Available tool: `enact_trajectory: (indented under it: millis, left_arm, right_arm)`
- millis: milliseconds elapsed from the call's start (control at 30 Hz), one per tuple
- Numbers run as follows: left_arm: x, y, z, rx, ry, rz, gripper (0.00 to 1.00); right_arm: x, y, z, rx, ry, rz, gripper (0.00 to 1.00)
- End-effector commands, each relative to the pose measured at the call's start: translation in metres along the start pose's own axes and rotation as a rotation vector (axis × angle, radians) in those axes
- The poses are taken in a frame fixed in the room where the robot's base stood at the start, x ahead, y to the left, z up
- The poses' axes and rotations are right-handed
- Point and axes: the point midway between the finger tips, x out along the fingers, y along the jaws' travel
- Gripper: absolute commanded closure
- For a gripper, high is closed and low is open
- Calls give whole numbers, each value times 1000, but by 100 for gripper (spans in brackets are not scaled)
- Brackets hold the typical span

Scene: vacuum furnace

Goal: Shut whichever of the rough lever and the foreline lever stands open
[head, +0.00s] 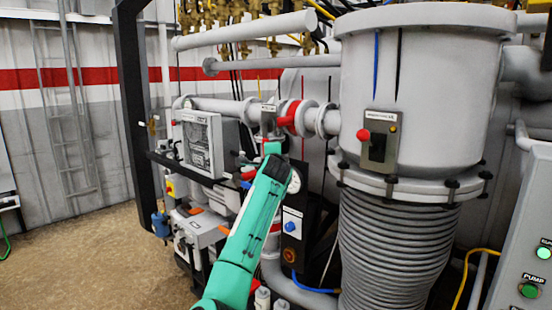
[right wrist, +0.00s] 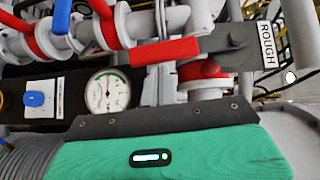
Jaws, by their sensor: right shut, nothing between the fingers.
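The plate marked ROUGH (right wrist: 268,45) shows in the right wrist view, which is turned about a quarter. Beside it is a red lever handle (right wrist: 165,51), lying across the grey pipe. No label naming the foreline lever is readable; another red handle (right wrist: 102,8) and a blue one (right wrist: 62,15) are cut off by the top edge. In the head view my right gripper (head: 272,147) is shut and empty, just below the small plate (head: 268,109) on the pipe. It covers part of the valve there; contact cannot be told. My left gripper is out of view.
A round gauge (head: 293,181) and a blue knob (head: 291,226) sit close to my right arm. The big grey vessel (head: 425,90) with its bellows stands to the right. A control box (head: 200,142) stands left. Open floor (head: 90,255) lies at the left.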

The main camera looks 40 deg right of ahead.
Motion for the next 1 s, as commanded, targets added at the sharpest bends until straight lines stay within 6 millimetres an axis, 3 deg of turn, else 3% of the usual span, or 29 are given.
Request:
enact_trajectory:
  millis: [1000]
  left_arm:
    - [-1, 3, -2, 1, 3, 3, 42]
  right_arm:
    - [8, 2, 8, -7, -4, 6, 100]
